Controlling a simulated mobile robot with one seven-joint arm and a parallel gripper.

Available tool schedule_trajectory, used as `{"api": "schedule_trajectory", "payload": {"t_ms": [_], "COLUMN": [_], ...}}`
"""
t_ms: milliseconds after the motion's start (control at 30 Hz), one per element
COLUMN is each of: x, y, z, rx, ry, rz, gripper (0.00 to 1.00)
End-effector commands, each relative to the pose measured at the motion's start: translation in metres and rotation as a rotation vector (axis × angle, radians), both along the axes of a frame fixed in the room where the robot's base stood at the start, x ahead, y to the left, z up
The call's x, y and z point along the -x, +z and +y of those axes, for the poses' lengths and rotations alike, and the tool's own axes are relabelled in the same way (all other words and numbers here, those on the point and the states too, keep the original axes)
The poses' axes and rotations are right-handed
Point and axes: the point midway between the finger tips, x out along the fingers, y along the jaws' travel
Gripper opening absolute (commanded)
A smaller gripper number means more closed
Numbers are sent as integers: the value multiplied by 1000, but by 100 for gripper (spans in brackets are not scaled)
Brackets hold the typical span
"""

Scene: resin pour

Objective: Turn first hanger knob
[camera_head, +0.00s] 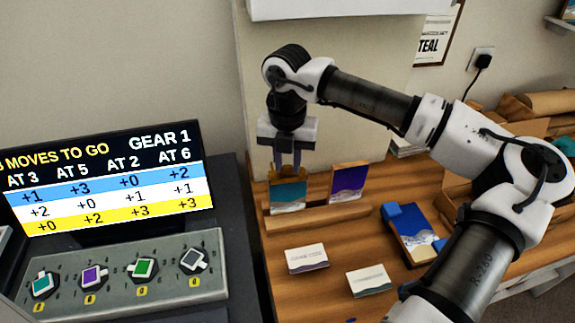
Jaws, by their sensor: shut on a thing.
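A grey panel (205,255) at the lower left carries a row of knobs. From left to right they are a teal knob (43,284), a purple knob (94,277), a green knob (143,268) and a dark grey knob (193,261). Yellow marks sit below them. I cannot tell which one is called the first hanger knob. My gripper (287,172) is to the right of the panel, over the wooden table, pointing down. It is shut on the top of a teal card or packet (288,197) with an orange top edge, standing at a wooden rack.
A screen (100,180) behind the panel reads "GEAR 1", with rows of numbers. A purple card (347,182) stands at the wooden rack (318,217). Two white labelled cards (306,257) (369,280) and a blue packet (415,238) lie on the table (330,306).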

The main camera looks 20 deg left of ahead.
Motion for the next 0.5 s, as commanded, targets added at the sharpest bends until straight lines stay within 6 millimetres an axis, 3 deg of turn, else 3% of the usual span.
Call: {"api": "schedule_trajectory", "payload": {"t_ms": [500], "x": [-1], "y": [-5], "z": [0], "rx": [2], "ry": [-469], "rz": [-8], "gripper": [1]}}
